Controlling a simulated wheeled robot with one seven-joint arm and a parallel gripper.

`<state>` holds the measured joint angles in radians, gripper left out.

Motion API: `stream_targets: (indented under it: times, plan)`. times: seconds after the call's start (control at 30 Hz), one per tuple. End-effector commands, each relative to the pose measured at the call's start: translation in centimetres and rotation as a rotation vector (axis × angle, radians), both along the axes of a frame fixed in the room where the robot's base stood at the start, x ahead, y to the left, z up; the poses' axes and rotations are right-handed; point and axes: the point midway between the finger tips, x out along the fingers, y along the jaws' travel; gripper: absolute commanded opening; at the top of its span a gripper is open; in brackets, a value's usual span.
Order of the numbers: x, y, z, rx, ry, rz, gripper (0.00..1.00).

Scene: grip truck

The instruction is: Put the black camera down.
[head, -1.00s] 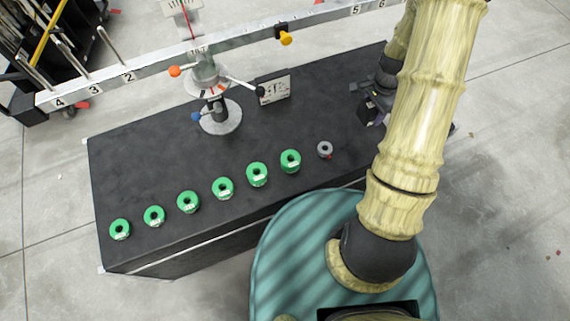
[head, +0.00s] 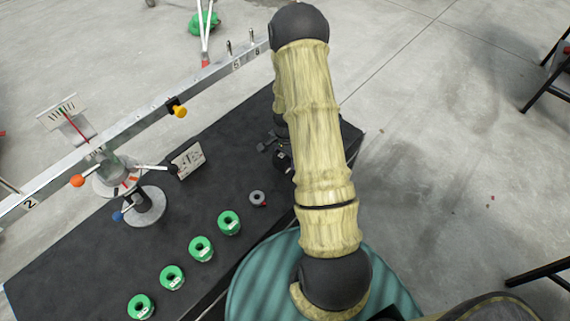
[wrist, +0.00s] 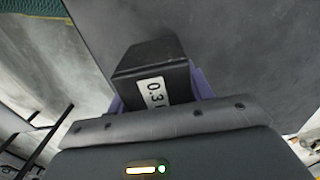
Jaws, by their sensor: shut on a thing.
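In the wrist view, the black camera (wrist: 150,62) shows as a plain black box with a white label reading "0.3" and a cut-off letter. No lens is visible. My gripper (wrist: 158,88) is shut on it, with purple fingers on both sides. Dark grey table surface fills the background behind it, with pale floor to the left. I cannot tell whether the box touches the table. In the head view, my arm hides most of the gripper and the box; only dark parts of the hand show beside the arm, over the table's far right part.
Open floor lies right; dark-legged furniture (head: 548,75) stands far right.

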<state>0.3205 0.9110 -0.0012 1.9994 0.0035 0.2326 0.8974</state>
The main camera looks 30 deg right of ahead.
Motion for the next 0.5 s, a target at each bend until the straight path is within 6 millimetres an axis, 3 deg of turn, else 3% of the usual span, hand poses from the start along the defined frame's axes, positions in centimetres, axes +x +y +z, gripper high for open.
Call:
stream_targets:
  times: [0.27, 0.5]
  plan:
    - [0.0, 0.0, -0.2, 0.000, -0.001, 0.000, 0.29]
    - [0.0, 0.0, -3.2, 0.000, 0.000, -0.002, 0.29]
